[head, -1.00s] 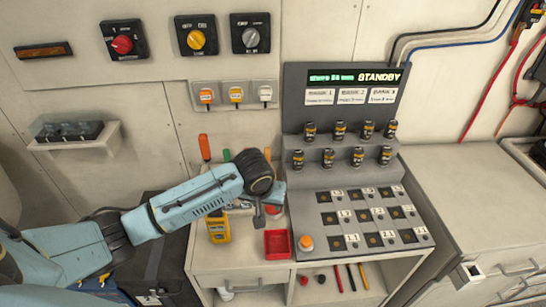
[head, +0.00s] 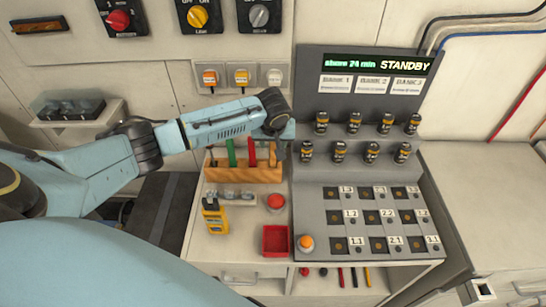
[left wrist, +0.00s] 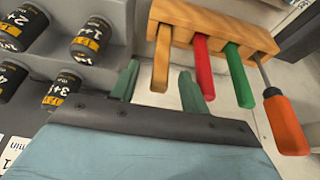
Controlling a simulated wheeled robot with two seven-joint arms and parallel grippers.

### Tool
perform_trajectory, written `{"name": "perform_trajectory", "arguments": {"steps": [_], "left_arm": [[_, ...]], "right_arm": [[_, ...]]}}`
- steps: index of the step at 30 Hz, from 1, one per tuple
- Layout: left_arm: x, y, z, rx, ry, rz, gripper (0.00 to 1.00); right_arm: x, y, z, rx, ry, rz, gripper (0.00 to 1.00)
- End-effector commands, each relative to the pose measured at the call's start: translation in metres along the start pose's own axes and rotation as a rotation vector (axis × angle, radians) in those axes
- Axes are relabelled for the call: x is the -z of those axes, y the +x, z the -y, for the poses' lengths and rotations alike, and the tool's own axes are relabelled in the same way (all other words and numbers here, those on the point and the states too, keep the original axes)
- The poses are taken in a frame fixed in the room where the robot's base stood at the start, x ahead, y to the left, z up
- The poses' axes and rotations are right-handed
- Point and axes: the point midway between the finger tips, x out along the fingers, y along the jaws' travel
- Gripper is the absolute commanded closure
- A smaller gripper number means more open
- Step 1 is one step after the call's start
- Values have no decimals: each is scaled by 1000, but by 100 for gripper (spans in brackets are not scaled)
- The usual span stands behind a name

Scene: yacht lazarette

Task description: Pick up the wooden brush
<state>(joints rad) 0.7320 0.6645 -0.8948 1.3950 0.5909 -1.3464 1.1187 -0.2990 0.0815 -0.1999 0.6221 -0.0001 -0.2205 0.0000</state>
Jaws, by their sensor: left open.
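The wooden brush shows in the left wrist view as a plain wooden handle (left wrist: 161,58) at one end of the wooden rack (left wrist: 225,25). Its bristles cannot be made out. In the left wrist view my left gripper (left wrist: 158,87) is open and empty. The wooden handle lies in line with the gap between its fingertips. Whether they touch it I cannot tell. My right gripper is not in view.
Red (left wrist: 203,60) and green (left wrist: 239,75) handles and an orange screwdriver (left wrist: 286,122) share the rack. The control console (head: 325,225) with battery cells stands close on the right. A yellow meter (head: 214,216) and a red tray (head: 276,241) are in front.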

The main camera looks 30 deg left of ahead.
Motion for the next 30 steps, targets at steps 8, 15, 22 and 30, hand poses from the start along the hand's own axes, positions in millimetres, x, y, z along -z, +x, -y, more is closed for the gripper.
{"name": "perform_trajectory", "arguments": {"steps": [8,15,22,30], "left_arm": [[-2,31,2,2,0,0,55],[-2,51,2,0,1,0,55],[-2,52,2,-1,1,0,55],[-2,51,2,0,1,0,89]], "right_arm": [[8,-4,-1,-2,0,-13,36],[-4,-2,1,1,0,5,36],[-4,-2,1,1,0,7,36],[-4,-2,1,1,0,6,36]]}}
